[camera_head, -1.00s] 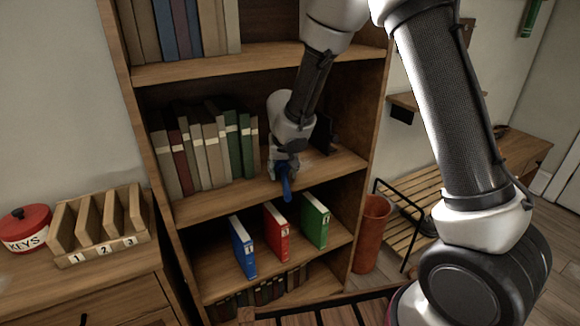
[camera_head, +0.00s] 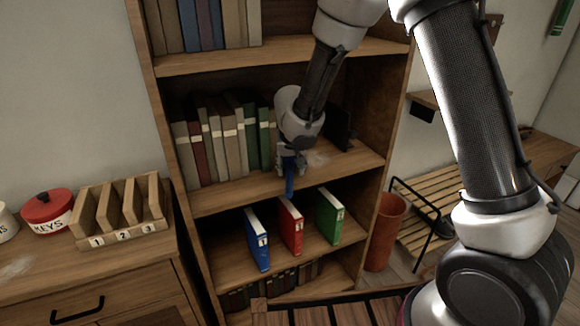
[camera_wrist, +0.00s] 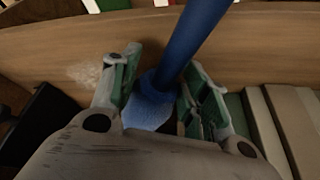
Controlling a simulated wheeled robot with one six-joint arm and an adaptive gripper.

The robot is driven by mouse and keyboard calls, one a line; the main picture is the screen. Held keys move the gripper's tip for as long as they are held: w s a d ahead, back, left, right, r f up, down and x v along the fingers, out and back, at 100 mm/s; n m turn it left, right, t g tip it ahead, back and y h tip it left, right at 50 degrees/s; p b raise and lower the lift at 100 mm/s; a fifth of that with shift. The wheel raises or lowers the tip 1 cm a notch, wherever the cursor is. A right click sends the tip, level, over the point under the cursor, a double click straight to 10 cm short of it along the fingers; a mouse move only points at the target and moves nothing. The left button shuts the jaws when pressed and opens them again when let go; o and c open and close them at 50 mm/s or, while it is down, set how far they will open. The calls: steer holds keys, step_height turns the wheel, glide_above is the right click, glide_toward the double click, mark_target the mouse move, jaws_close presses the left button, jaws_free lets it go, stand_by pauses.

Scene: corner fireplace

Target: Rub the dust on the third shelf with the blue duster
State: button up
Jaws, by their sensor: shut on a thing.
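The blue duster (camera_head: 289,182) is held in my gripper (camera_head: 291,160) at the front of the shelf (camera_head: 235,195) that carries beige and green books. In the wrist view the duster's handle (camera_wrist: 192,38) points up and away, and its light blue head (camera_wrist: 148,108) sits between the fingers of my gripper (camera_wrist: 163,75). A pale dust patch (camera_head: 316,158) lies on this shelf, right of my gripper. The dust also shows in the wrist view (camera_wrist: 84,73), left of the fingers. The duster head looks apart from the dust. Whether it touches the board is hidden.
Books (camera_head: 220,140) stand close left of my gripper. A dark object (camera_head: 338,125) stands at the shelf's right end. Blue (camera_head: 257,240), red (camera_head: 290,226) and green (camera_head: 329,217) binders stand on the shelf below. Another board (camera_head: 280,55) is above my gripper.

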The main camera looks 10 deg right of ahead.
mark_target(310, 174)
steer(key=shift+w+d+f, duration=0.2)
steer(key=shift+w+d, duration=0.45)
steer(key=shift+d, duration=1.4)
steer(key=shift+w+d+f, duration=0.2)
steer(key=shift+w+d, duration=0.4)
steer(key=shift+d, duration=1.5)
steer(key=shift+w+d+f, duration=0.2)
steer(key=shift+w+d, duration=0.45)
steer(key=shift+d, duration=1.4)
steer(key=shift+s+d, duration=0.3)
steer(key=shift+s, duration=0.45)
steer(key=shift+s+a+f, duration=0.1)
steer(key=shift+s+f, duration=0.05)
steer(key=shift+s, duration=0.15)
steer(key=shift+s+a+r, duration=0.1)
steer(key=shift+s+a, duration=0.25)
steer(key=shift+a, duration=0.75)
steer(key=shift+s+a+r, duration=0.1)
steer(key=shift+s+a, duration=0.25)
steer(key=shift+a, duration=0.75)
steer(key=shift+s+a, duration=0.35)
steer(key=shift+a, duration=0.75)
steer(key=shift+s+a+f, duration=0.1)
steer(key=shift+s+a, duration=0.25)
steer(key=shift+a, duration=0.75)
steer(key=shift+s+a, duration=0.35)
steer(key=shift+a, duration=0.7)
steer(key=shift+s+a+f, duration=0.1)
steer(key=shift+s+a, duration=0.25)
steer(key=shift+a, duration=0.75)
